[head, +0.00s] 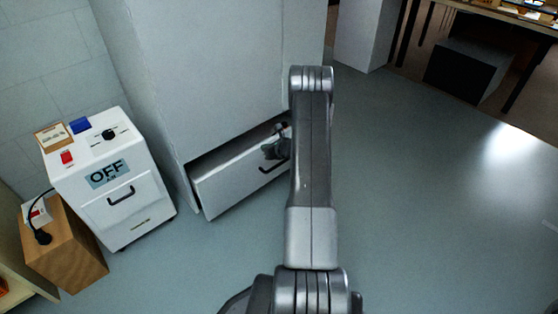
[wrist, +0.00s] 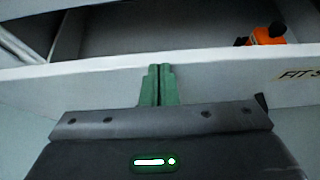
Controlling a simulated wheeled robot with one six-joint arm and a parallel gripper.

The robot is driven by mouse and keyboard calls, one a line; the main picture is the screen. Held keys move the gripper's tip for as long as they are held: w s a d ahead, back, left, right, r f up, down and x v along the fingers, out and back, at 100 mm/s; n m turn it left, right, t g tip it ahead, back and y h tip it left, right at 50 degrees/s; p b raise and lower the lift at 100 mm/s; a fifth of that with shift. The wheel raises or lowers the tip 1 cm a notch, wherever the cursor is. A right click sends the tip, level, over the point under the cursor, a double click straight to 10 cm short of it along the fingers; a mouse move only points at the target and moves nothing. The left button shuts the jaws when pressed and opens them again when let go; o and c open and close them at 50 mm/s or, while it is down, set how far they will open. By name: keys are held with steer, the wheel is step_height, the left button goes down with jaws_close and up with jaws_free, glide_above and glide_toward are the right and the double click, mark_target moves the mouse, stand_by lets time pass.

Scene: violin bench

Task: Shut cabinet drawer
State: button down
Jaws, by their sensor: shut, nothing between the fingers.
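The white cabinet (head: 205,70) stands left of centre in the head view. Its low drawer (head: 228,187) is pulled partly out, with a dark gap above the front and a dark bar handle (head: 272,168) near its right end. My gripper (head: 270,152) is at the right part of the drawer front, just above the handle, partly hidden by my arm. In the wrist view my green fingertips (wrist: 157,84) are together and empty, in front of the drawer's white front panel (wrist: 100,74). I cannot tell whether they touch it.
An orange and black object (wrist: 267,36) shows inside the drawer. A white unit marked OFF (head: 110,180) stands left of the cabinet, beside a wooden box (head: 75,250). A dark box (head: 465,70) lies under a table at the back right. The floor at right is clear.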

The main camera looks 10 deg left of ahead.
steer(key=w+a, duration=0.4)
steer(key=a, duration=0.1)
steer(key=shift+a, duration=0.25)
steer(key=shift+f, duration=0.1)
